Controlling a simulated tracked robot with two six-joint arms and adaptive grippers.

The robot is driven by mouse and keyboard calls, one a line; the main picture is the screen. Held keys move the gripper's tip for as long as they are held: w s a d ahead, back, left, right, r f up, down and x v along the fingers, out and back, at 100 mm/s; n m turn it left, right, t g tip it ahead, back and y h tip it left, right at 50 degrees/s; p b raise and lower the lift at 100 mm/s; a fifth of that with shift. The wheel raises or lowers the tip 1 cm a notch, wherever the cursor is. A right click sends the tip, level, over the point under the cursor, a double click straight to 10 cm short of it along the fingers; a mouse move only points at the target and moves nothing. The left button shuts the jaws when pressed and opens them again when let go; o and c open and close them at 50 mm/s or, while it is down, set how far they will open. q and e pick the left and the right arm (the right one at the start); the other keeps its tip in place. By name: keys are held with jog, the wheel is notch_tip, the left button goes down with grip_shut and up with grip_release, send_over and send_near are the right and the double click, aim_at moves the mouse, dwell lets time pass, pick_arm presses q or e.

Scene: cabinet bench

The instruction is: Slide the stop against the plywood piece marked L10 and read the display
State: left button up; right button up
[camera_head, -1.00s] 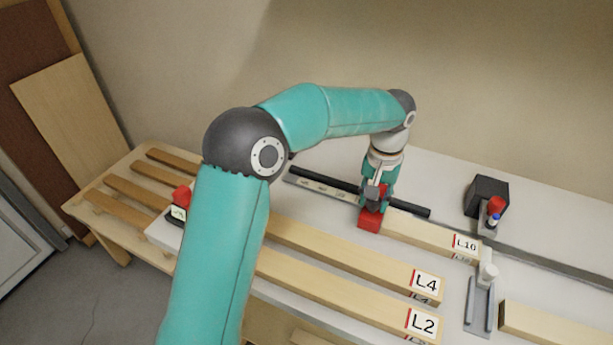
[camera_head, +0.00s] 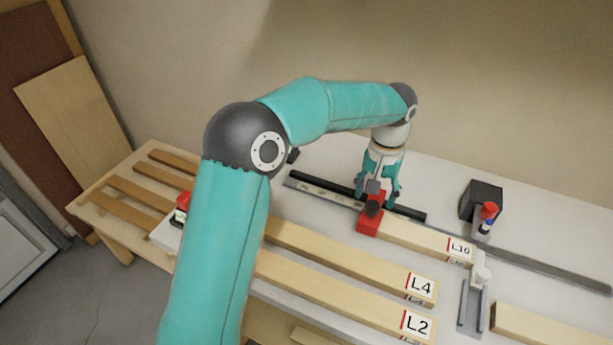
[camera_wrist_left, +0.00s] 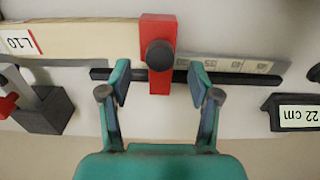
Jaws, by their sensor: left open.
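The plywood piece marked L10 (camera_head: 425,240) lies along the dark rail; its label is upside down in the left wrist view (camera_wrist_left: 22,42). The red stop (camera_head: 369,222) with a black knob sits at the piece's left end and appears to touch it there (camera_wrist_left: 155,85). My left gripper (camera_head: 378,195) is open just behind the stop. Its fingers stand apart on either side of the stop's near end in the left wrist view (camera_wrist_left: 160,88), not touching it. The display (camera_wrist_left: 299,114) reads 22 cm, upside down; my arm mostly hides it in the head view. My right gripper is not in view.
Pieces marked L4 (camera_head: 350,262) and L2 (camera_head: 340,297) lie in front. A black block with a red-topped clamp (camera_head: 482,202) stands at the right, behind a grey bracket (camera_head: 474,305). A wooden slatted bench end (camera_head: 125,190) is at the left.

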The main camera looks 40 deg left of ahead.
pick_arm(q)
jog(key=shift+r+p, duration=2.15)
jog(key=shift+r, duration=0.6)
jog(key=shift+f, duration=0.1)
